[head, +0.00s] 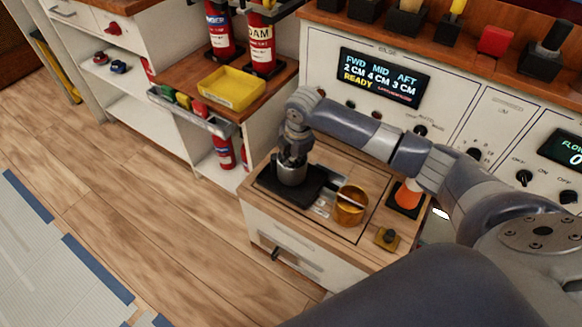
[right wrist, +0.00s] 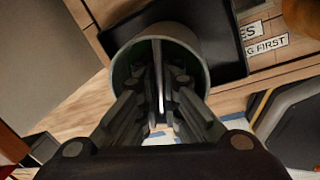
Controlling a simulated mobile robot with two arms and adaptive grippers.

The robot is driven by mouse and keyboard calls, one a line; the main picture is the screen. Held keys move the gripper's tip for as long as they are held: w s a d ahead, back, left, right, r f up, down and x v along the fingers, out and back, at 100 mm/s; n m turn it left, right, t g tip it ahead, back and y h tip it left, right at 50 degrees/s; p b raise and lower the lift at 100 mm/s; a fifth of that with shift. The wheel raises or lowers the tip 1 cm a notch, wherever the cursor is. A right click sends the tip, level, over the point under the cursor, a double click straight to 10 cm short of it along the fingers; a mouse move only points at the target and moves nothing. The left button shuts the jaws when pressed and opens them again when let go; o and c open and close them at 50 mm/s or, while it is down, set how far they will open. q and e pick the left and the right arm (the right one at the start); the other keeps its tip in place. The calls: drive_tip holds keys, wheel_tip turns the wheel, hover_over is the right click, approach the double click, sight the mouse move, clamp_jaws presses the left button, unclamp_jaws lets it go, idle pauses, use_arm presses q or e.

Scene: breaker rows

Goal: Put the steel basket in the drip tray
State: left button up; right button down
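The steel basket (head: 291,174) is a small grey cylinder, upright over the black drip tray (head: 268,184) on the wooden top of a low cabinet. In the right wrist view the basket (right wrist: 199,48) shows its round open rim and a thin bar across its middle. My right gripper (head: 292,155) points down into the basket's mouth. Its ridged fingers (right wrist: 160,88) stand close together on both sides of the bar and look shut on it. The drip tray (right wrist: 226,35) lies behind the basket. Whether the basket's bottom touches the tray is hidden. My left gripper is not in view.
A brass basket (head: 351,208) stands to the right on the cabinet top, beside printed labels. An orange cone-shaped thing (head: 407,194) and a yellow block with a black knob (head: 387,238) are farther right. A yellow bin (head: 231,88) sits on the shelf behind.

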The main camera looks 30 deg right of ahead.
drive_tip(key=shift+f, duration=0.9)
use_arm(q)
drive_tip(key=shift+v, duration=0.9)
use_arm(e)
drive_tip(key=shift+f, duration=0.4)
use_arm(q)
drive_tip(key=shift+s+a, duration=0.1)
use_arm(e)
drive_tip(key=c, duration=1.8)
unclamp_jaws()
